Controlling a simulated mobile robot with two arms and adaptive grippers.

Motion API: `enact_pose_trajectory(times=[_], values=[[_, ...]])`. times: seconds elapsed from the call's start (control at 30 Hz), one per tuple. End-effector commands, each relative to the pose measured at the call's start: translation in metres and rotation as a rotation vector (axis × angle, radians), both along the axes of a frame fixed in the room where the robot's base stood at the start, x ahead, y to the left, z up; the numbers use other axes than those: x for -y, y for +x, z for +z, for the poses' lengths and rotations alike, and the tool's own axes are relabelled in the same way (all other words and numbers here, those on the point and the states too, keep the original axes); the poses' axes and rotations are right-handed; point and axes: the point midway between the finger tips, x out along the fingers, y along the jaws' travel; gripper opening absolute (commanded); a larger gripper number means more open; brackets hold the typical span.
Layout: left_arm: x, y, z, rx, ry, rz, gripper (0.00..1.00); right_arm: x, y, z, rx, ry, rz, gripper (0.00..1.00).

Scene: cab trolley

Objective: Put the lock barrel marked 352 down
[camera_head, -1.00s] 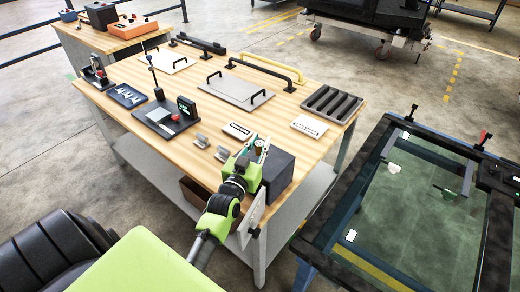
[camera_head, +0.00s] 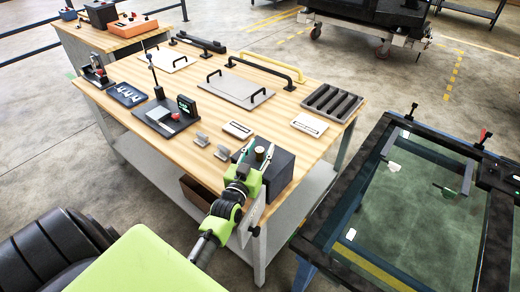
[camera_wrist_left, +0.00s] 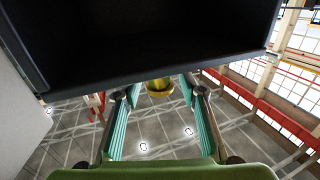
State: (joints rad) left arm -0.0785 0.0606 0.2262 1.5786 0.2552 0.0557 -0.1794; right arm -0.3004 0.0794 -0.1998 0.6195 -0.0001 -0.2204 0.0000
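A brass-coloured lock barrel (camera_head: 259,153) is at the near right corner of the wooden bench, by the top of a black box (camera_head: 281,166). No number on it can be read. My left gripper (camera_head: 256,152) has its teal fingers spread on either side of it. In the left wrist view the barrel (camera_wrist_left: 158,87) shows between the fingertips, with gaps to both fingers, so the gripper (camera_wrist_left: 160,85) looks open. The dark box (camera_wrist_left: 150,40) fills the top of that view and hides part of the barrel and tips. My right gripper is not seen.
The wooden bench (camera_head: 180,70) holds two grey brackets (camera_head: 211,146), pale plates (camera_head: 238,130), a black stand with a green display (camera_head: 187,106), a slotted dark rack (camera_head: 332,102) and a handled grey panel (camera_head: 236,90). A glass-topped frame (camera_head: 420,210) stands at right.

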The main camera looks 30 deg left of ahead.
Motion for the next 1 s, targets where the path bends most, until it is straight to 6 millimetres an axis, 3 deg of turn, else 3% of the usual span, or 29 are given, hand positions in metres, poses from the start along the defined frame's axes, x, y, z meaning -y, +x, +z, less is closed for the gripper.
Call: enact_pose_trajectory(times=[0.27,0.8,1.0], values=[[0.001,-0.002,0.003,0.000,0.000,0.000,0.38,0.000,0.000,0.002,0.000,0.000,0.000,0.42],[0.023,-0.097,0.000,-0.002,0.000,0.001,0.38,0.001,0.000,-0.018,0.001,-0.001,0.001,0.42],[0.027,-0.114,0.002,0.000,0.000,0.000,0.38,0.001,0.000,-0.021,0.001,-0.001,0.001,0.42]])
